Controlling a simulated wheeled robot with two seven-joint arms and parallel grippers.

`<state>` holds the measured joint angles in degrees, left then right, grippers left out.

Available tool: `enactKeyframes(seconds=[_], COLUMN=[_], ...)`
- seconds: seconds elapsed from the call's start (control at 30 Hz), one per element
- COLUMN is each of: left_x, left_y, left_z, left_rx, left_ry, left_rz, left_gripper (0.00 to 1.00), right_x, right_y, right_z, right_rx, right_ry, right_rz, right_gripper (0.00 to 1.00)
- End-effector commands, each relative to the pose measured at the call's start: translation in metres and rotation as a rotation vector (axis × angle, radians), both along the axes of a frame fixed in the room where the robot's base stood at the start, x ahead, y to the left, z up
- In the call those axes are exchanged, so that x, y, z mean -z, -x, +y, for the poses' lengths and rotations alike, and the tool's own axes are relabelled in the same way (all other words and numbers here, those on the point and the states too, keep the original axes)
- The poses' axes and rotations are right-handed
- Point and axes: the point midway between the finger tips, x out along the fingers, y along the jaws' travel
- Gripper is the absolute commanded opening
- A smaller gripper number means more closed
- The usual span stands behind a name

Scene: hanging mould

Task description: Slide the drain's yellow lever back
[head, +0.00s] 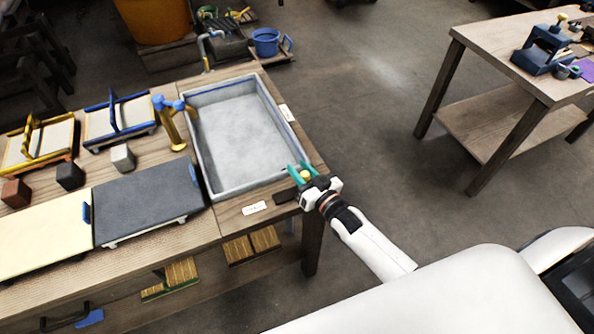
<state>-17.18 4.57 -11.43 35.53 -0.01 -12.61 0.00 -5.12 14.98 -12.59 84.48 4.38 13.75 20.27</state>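The drain's yellow lever (306,175) shows as a small yellow knob at the near right corner of the grey basin (190,150). My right gripper (301,168) is at that corner, reaching in from the lower right. Its two teal fingertips stand a little apart with the yellow knob between them. I cannot tell whether they press on it or only stand around it. A dark strip (285,196) lies on the bench just left of the gripper. The rest of the lever is hidden by the gripper. My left gripper is not in view.
A yellow and blue tap (172,120) stands at the basin's left side. Framed screens, small blocks and flat slabs, including a dark slab (150,203), cover the bench to the left. Another table (490,60) stands at the right, with clear floor between.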

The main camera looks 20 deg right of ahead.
Motion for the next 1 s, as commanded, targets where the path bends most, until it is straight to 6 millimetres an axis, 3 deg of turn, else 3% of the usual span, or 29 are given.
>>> enactKeyframes(seconds=[0.1,0.47,1.0], left_x=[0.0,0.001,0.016], left_y=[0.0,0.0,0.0], left_z=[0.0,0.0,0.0], left_rx=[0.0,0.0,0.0], left_ry=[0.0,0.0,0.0], left_rz=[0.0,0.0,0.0], left_gripper=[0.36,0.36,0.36], right_x=[0.0,0.001,0.002], right_y=[0.0,0.006,0.103], right_z=[-0.002,-0.002,-0.026], right_rx=[0.002,0.001,0.003], right_ry=[0.002,0.001,0.001], right_rz=[0.0,0.001,0.001], right_gripper=[0.49,0.49,0.49])
